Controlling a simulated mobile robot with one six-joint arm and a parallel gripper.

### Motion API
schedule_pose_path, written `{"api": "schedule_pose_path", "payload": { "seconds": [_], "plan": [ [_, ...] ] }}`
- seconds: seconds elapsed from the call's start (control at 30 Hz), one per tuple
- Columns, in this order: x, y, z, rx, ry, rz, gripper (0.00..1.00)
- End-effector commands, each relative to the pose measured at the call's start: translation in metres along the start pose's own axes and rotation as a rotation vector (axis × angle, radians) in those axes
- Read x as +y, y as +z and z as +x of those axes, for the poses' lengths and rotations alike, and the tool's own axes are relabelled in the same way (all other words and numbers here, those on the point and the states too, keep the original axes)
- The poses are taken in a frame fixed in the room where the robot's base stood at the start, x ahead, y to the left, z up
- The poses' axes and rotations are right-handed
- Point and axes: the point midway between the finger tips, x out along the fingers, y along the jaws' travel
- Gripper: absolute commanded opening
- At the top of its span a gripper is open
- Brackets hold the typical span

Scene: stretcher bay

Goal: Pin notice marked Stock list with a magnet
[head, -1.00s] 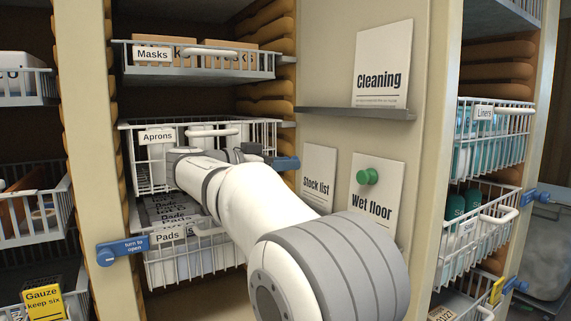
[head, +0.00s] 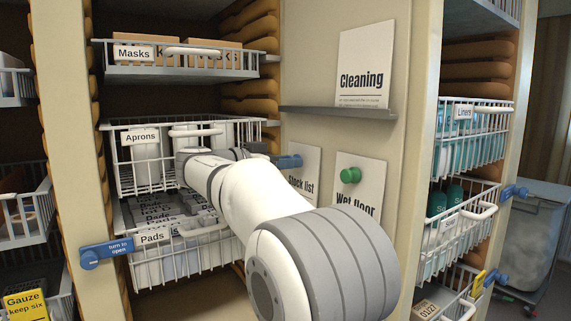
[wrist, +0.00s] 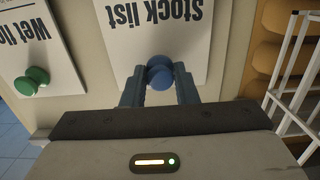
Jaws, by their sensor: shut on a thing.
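The Stock list notice (head: 305,170) is on the beige panel, to the left of the Wet floor notice, and partly hidden behind my arm in the head view. In the wrist view the Stock list notice (wrist: 158,30) shows upside down. My gripper (wrist: 159,80) is shut on a blue magnet (wrist: 160,72), with a finger at each side. In the head view the gripper end (head: 290,161) shows as blue beside the notice.
The Wet floor notice (head: 358,200) has a green magnet (head: 350,175) on it. A Cleaning notice (head: 365,65) stands on a narrow ledge (head: 340,113) above. Wire baskets for Aprons (head: 140,137) and Pads (head: 152,238) are close on the left.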

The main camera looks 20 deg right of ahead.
Motion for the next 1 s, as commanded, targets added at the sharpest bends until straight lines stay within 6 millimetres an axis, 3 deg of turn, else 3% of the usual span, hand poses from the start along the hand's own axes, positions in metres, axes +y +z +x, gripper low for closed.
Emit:
{"api": "schedule_pose_path", "payload": {
  "seconds": [1.0],
  "plan": [
    [0.0003, 0.0002, 0.0062, 0.000, 0.002, 0.000, 0.08]
  ]
}}
